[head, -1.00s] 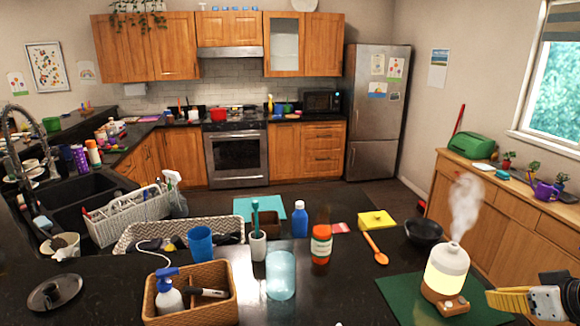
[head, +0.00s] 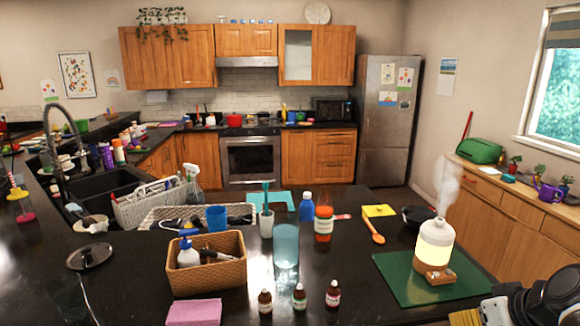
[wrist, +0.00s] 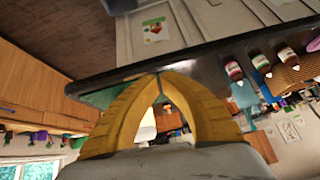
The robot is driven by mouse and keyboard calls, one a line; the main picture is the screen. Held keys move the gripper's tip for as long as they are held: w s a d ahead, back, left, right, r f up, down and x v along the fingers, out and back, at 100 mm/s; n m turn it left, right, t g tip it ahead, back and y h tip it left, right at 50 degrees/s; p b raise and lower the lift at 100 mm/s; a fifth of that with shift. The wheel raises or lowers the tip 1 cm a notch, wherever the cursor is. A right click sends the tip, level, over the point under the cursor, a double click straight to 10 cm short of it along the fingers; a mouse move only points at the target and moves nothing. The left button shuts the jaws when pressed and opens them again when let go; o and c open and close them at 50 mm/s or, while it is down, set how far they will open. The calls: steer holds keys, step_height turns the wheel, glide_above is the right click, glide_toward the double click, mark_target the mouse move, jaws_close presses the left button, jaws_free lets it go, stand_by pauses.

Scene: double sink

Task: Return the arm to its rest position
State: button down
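My arm (head: 545,300) shows at the lower right corner of the head view, beside the green mat. Only a little of my yellow gripper (head: 465,317) shows there, at the bottom edge. In the wrist view, the two yellow fingers of my gripper (wrist: 160,76) curve together and their tips meet. Nothing is held between them. The wrist view is turned, with the dark counter edge (wrist: 190,52) beyond the fingertips.
A steaming diffuser (head: 435,246) stands on the green mat (head: 395,268), near my arm. Three small bottles (head: 299,297), a wicker basket (head: 222,273) and a pink cloth (head: 194,312) are on the counter. A wooden sideboard (head: 490,215) stands at the right.

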steer(key=s+a+f+b, duration=0.2)
steer(key=a+f+b, duration=0.1)
steer(key=a, duration=0.5)
steer(key=s+a+f+h+b, duration=0.1)
steer(key=s+a+f+b, duration=0.2)
steer(key=a, duration=0.4)
step_height(320, 180, down, 3)
steer(key=shift+a+r+b, duration=0.2)
steer(key=shift+a+b, duration=0.15)
steer(key=shift+b, duration=0.35)
